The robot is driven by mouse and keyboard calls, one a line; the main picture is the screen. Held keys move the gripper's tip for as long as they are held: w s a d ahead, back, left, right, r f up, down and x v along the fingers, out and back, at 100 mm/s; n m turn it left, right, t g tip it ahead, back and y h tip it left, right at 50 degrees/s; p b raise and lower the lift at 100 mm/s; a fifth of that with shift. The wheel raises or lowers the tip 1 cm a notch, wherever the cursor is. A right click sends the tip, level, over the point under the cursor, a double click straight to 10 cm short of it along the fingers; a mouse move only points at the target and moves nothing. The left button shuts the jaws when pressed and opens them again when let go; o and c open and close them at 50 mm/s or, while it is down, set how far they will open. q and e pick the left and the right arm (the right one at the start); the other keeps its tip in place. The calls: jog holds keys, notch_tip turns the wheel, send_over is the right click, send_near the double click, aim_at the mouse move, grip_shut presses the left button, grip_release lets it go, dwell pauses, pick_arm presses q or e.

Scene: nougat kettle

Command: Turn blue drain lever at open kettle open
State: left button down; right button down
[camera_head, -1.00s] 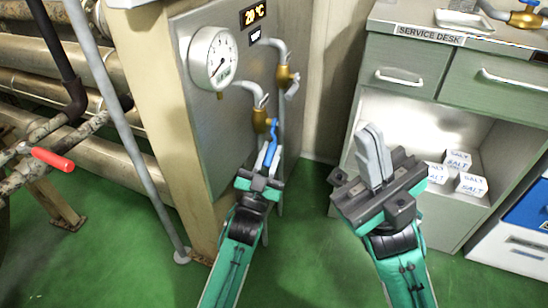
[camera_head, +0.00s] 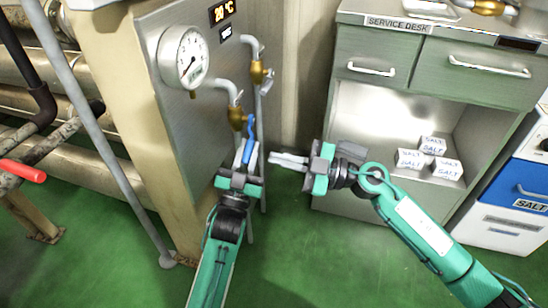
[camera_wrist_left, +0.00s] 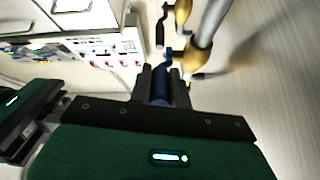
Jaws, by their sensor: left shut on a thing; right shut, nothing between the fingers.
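The blue drain lever (camera_head: 249,140) hangs down from a brass valve (camera_head: 237,118) on the steel panel below the round gauge. My left gripper (camera_head: 244,168) is shut on the lever's lower part. In the left wrist view the lever (camera_wrist_left: 161,85) sits between the two dark fingers of the left gripper (camera_wrist_left: 161,88). My right gripper (camera_head: 279,159) is shut and empty, just right of the lever, its fingers pointing left towards it. I cannot see a gap or contact between them clearly.
A second brass valve (camera_head: 258,73) sits above and right on the panel. A round gauge (camera_head: 183,57) is at the panel's left. The service desk (camera_head: 395,85) with salt boxes (camera_head: 432,146) stands on the right. A red handle (camera_head: 22,171) is at far left. Green floor is clear in front.

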jog(key=x, duration=0.9)
jog(key=shift+w+d+f, duration=0.4)
jog(key=shift+d+f, duration=0.15)
jog(key=shift+f, duration=0.25)
jog(key=shift+w+d+f, duration=0.45)
jog(key=shift+d+f, duration=0.05)
jog(key=shift+f, duration=0.3)
jog(key=shift+f, duration=0.1)
